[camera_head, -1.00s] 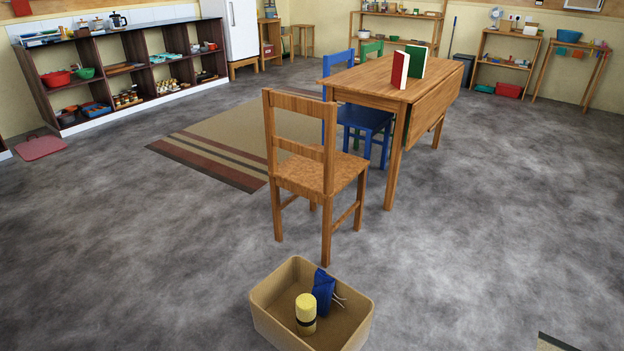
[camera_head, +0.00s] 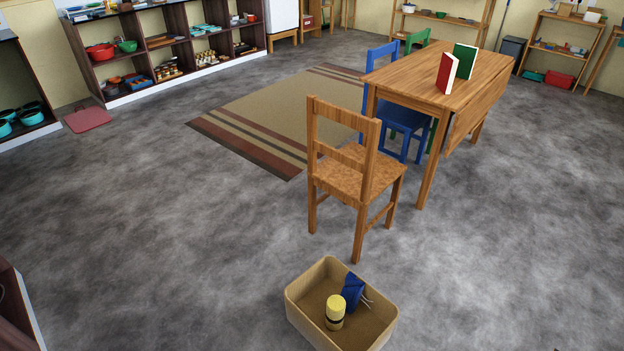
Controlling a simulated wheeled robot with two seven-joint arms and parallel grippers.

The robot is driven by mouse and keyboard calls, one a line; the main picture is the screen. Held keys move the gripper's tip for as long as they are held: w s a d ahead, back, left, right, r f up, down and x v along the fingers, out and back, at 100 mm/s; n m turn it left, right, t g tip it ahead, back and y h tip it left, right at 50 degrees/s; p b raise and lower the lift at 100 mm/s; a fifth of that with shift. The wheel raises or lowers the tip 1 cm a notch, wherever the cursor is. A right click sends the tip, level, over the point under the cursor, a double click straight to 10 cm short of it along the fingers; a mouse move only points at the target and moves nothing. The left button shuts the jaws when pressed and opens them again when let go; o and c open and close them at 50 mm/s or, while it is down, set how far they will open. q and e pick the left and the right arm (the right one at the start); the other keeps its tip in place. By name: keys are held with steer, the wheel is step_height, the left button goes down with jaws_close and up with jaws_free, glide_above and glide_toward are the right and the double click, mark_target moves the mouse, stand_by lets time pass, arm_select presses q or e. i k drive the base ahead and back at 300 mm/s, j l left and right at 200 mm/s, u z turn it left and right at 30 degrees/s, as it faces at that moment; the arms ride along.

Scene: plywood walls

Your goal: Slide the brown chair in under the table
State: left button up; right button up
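The brown wooden chair (camera_head: 356,170) stands upright on the grey floor in the middle of the head view, its backrest toward me. It stands in front of the near end of the wooden table (camera_head: 410,79), with its seat out from under the tabletop. A blue chair (camera_head: 402,118) and a green chair (camera_head: 418,40) stand at the table's left side. A red book (camera_head: 446,73) and a green book (camera_head: 465,60) stand on the tabletop. Neither of my grippers shows in the view.
A tan bin (camera_head: 303,303) with a yellow-topped cylinder (camera_head: 335,311) and a blue item (camera_head: 353,291) sits on the floor before the chair. A striped rug (camera_head: 270,112) lies to the left. Bare floor is open at left and right.

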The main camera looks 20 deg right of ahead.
mark_target(355, 174)
steer(key=i+j+u, duration=0.2)
steer(key=i+u, duration=0.15)
steer(key=i, duration=0.3)
steer(key=i+u, duration=0.35)
steer(key=i, duration=0.3)
steer(key=i+u, duration=0.4)
steer(key=i, duration=0.25)
steer(key=i+z, duration=0.4)
steer(key=i+j+z, duration=0.2)
steer(key=i+z, duration=0.2)
steer(key=i, duration=0.2)
